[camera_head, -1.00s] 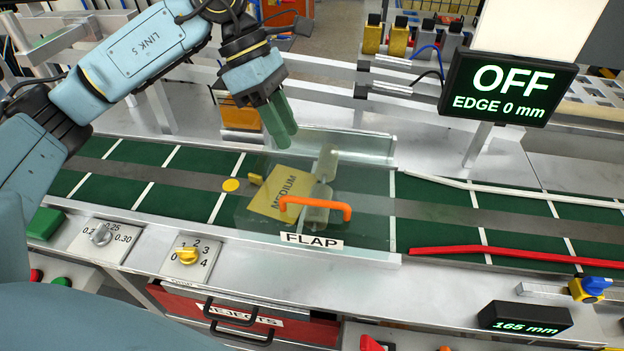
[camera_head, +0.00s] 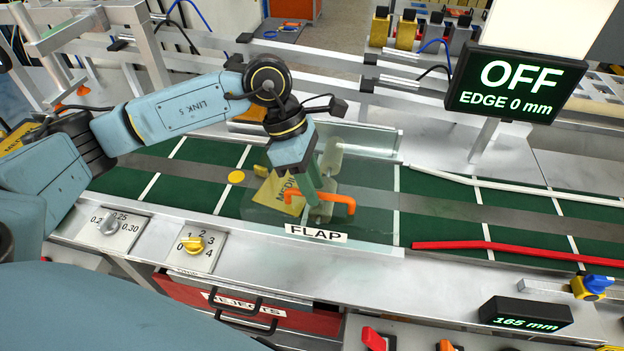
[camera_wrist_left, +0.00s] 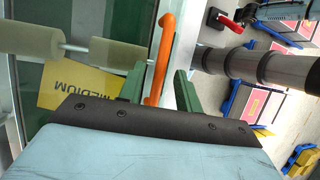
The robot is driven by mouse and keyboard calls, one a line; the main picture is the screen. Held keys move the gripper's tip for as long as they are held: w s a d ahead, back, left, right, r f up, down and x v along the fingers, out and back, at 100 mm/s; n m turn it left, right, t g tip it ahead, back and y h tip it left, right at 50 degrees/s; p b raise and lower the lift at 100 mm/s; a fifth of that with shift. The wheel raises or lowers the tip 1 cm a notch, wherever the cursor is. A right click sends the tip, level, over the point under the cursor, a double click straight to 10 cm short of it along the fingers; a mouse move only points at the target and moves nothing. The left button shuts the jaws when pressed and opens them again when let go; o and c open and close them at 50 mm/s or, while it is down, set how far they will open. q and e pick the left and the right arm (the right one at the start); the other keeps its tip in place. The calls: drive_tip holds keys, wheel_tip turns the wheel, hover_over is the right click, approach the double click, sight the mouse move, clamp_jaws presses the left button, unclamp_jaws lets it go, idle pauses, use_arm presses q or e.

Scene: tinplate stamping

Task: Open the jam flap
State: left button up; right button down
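The jam flap is a clear panel with a FLAP label (camera_head: 316,233), lying over the green belt. Its orange handle (camera_head: 345,200) stands on top and also shows in the left wrist view (camera_wrist_left: 160,58). My left gripper (camera_head: 312,201) points down at the handle's left part. In the left wrist view, my left gripper (camera_wrist_left: 160,82) has its green fingers apart, one on each side of the orange bar. I see no contact with the bar. A yellow MEDIUM sheet (camera_head: 272,197) lies under the clear panel, partly hidden by the gripper. My right gripper is out of view.
Pale rollers (camera_head: 320,213) show under the panel. An OFF display (camera_head: 515,86) stands at the back right. A red strip (camera_head: 500,248) and a white strip (camera_head: 520,194) run along the right belt. Selector knobs (camera_head: 193,244) and a REJECTS drawer (camera_head: 310,317) are in front.

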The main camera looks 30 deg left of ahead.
use_arm(q)
clamp_jaws()
idle(0.3)
